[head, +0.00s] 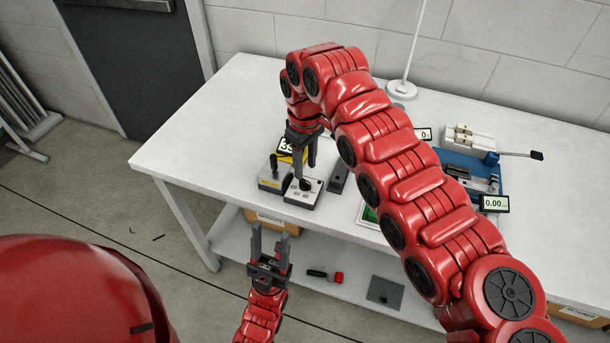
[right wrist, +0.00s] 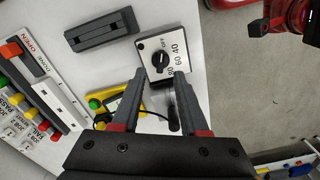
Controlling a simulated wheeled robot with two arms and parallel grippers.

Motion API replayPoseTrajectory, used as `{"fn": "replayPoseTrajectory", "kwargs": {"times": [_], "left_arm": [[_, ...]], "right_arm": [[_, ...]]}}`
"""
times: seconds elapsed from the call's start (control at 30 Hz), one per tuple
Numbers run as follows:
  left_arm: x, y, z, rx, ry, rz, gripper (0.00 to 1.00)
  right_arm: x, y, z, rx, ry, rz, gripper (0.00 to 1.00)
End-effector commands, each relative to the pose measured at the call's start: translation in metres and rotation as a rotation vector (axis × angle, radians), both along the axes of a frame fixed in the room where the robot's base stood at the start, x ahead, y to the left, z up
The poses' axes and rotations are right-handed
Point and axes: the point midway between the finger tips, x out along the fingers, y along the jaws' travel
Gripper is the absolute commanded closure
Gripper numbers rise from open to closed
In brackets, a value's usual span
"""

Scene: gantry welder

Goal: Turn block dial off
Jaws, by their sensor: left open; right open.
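The block dial (head: 304,194) is a small box with a light top and a black knob, standing near the table's front edge. In the right wrist view its plate (right wrist: 174,41) shows the marks OFF, 40, 60 and 80 around the black knob (right wrist: 160,59); I cannot tell surely which mark the knob points at. My right gripper (head: 304,172) is open and points down over the dial. In the right wrist view its open fingertips (right wrist: 159,76) lie either side of the plate's lower part; contact is unclear. My left gripper (head: 270,234) is open and empty, in front of the table.
A box with a black lever (head: 271,177) stands left of the dial, a yellow display device (head: 286,149) behind, and a dark bar (head: 339,179) to its right. The table's left part is clear.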

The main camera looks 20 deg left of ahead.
Motion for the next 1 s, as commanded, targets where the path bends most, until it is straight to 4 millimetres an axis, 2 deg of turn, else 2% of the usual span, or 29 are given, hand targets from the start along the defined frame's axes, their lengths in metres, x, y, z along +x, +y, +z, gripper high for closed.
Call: {"fn": "replayPoseTrajectory", "kwargs": {"times": [0.1, 0.27, 0.37, 0.43, 0.63, 1.0], "left_arm": [[0.000, 0.000, -0.005, 0.000, 0.000, 0.000, 0.50], [0.000, 0.000, -0.005, 0.000, 0.000, 0.000, 0.50], [0.000, 0.000, 0.002, 0.000, 0.000, 0.000, 0.50], [0.000, 0.000, 0.017, 0.000, 0.000, 0.000, 0.50], [0.000, 0.000, 0.030, 0.000, 0.000, 0.000, 0.50], [0.000, 0.000, 0.029, 0.000, 0.000, 0.000, 0.50]], "right_arm": [[0.000, 0.002, 0.034, 0.000, -0.005, 0.003, 0.56], [-0.001, 0.002, 0.076, 0.003, -0.003, 0.003, 0.56], [-0.002, 0.002, 0.100, 0.001, 0.001, 0.004, 0.56], [0.000, 0.000, 0.116, -0.001, 0.001, 0.000, 0.56], [-0.001, 0.000, 0.127, -0.001, 0.003, 0.001, 0.56], [-0.001, 0.000, 0.126, -0.001, 0.003, 0.002, 0.56]]}}
